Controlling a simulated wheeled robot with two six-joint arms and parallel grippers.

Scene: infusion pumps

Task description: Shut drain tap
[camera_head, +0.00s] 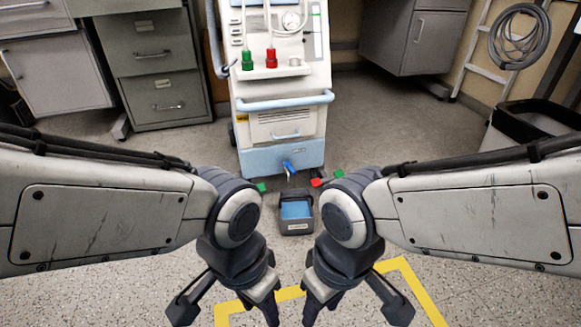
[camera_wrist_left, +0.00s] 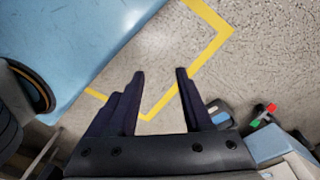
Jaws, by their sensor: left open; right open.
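The blue drain tap (camera_head: 288,167) sits low on the front of a white and pale blue machine (camera_head: 285,120). It has a small lever-like blue part and a short metallic spout below; the lever's exact angle is too small to tell. My left gripper (camera_head: 268,308) and right gripper (camera_head: 312,308) hang at the bottom of the head view, well apart from the tap. In the left wrist view my left gripper (camera_wrist_left: 160,71) shows two dark fingers spread with nothing between them. The right fingers are partly cut off by the frame.
A dark container (camera_head: 297,228) with blue inside stands on the floor below the tap. Red (camera_head: 318,182) and green (camera_head: 338,173) pieces lie near the machine's base. Grey cabinets (camera_head: 165,95) stand at left; a black bin (camera_head: 530,118) stands at right. Yellow tape (camera_head: 420,285) marks the floor.

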